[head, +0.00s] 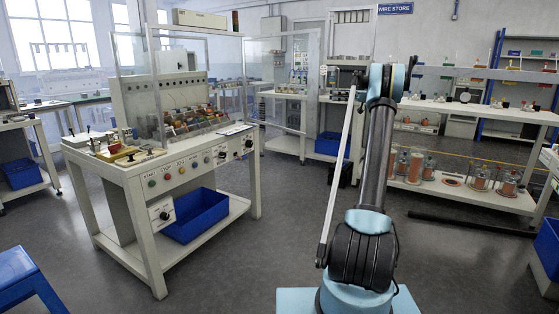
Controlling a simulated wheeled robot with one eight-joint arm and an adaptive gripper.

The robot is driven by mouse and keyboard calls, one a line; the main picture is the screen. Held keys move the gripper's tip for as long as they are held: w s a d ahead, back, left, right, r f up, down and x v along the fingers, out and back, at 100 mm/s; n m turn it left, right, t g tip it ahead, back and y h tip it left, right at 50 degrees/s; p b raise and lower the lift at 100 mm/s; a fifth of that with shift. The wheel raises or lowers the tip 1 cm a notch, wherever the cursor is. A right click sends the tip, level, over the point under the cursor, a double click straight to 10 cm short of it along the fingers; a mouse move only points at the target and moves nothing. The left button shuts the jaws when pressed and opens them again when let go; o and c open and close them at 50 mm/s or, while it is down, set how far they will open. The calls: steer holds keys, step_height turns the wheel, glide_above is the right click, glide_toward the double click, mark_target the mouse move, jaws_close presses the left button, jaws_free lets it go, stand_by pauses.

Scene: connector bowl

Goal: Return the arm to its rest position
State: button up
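My arm (373,160) stands upright from its pale blue base in the middle right of the head view. Its dark upright link runs up to a pale blue and black joint (385,80) near the top. A thin pale rod (339,175) slants along its left side. I cannot make out my gripper or its fingers, so what it may hold does not show.
A white workbench (130,165) with buttons, clear panels and a blue bin (196,215) stands at left. A blue stool (28,280) is front left. Shelves with copper-coloured spools (416,165) stand behind right; a blue bin (547,248) is at the right edge. Grey floor (235,265) between is clear.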

steer(key=s+a+m+t+h, duration=0.1)
steer(key=s+a+m+h, duration=0.25)
steer(key=s+a, duration=0.5)
steer(key=s+a+m+h, duration=0.3)
steer(key=s+a+m, duration=0.25)
steer(key=s, duration=0.65)
steer(key=s+a+f+m+h, duration=0.15)
steer(key=s+f, duration=0.25)
steer(key=s, duration=0.5)
steer(key=s+a+f+m+h, duration=0.1)
steer(key=s+f+m+h, duration=0.15)
steer(key=s+f, duration=0.45)
steer(key=s+d+f+m+t+h, duration=0.1)
steer(key=s+d+f+m+h, duration=0.1)
steer(key=s+f, duration=0.8)
steer(key=s+d+f+m+t+h, duration=0.1)
steer(key=s+d+f+m+h, duration=0.2)
steer(key=s+f, duration=0.7)
steer(key=s+d+h, duration=0.2)
steer(key=s+d, duration=0.1)
steer(key=s, duration=0.2)
steer(key=shift+s+f, duration=0.3)
steer(key=shift+d+h, duration=0.1)
steer(key=shift+h, duration=0.15)
